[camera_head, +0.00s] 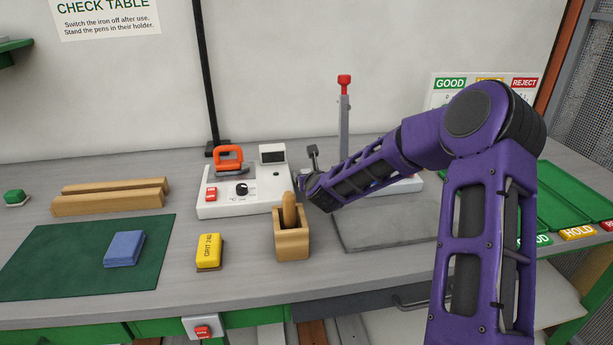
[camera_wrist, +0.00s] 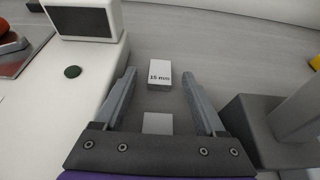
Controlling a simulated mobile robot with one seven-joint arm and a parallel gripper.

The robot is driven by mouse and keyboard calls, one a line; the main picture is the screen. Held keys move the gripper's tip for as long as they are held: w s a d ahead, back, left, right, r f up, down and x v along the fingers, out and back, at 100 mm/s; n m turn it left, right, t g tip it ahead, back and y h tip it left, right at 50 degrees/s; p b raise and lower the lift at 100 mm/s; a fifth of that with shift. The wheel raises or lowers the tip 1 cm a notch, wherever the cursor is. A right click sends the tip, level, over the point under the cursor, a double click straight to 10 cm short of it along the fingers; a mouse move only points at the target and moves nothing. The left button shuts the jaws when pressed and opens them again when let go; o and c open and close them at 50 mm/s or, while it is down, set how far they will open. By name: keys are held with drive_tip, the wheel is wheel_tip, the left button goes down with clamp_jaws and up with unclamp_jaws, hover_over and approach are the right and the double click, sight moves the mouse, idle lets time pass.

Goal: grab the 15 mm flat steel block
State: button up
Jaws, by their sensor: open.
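The flat steel block (camera_wrist: 159,75), marked "15 mm" on its pale top face, lies on the grey bench top in the wrist view. My gripper (camera_wrist: 159,80) is open, with one finger to the left and one to the right of the block in the picture. I see a gap on each side, and cannot tell how high the fingertips are above it. A plain light grey square (camera_wrist: 157,123) shows nearer the palm; I cannot tell what it is. In the head view the block is hidden, and my gripper is mostly hidden near the white station.
The white station (camera_head: 218,206) with an orange-handled iron (camera_head: 228,155) stands close on the left. A wooden holder (camera_head: 292,243) is in front. A red-knobbed lever stand (camera_head: 344,115) is behind my arm. A yellow grit block (camera_head: 209,251) and green mat (camera_head: 60,260) lie left.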

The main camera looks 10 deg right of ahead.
drive_tip(key=shift+w+f, duration=0.2)
drive_tip(key=shift+w, duration=0.3)
clamp_jaws()
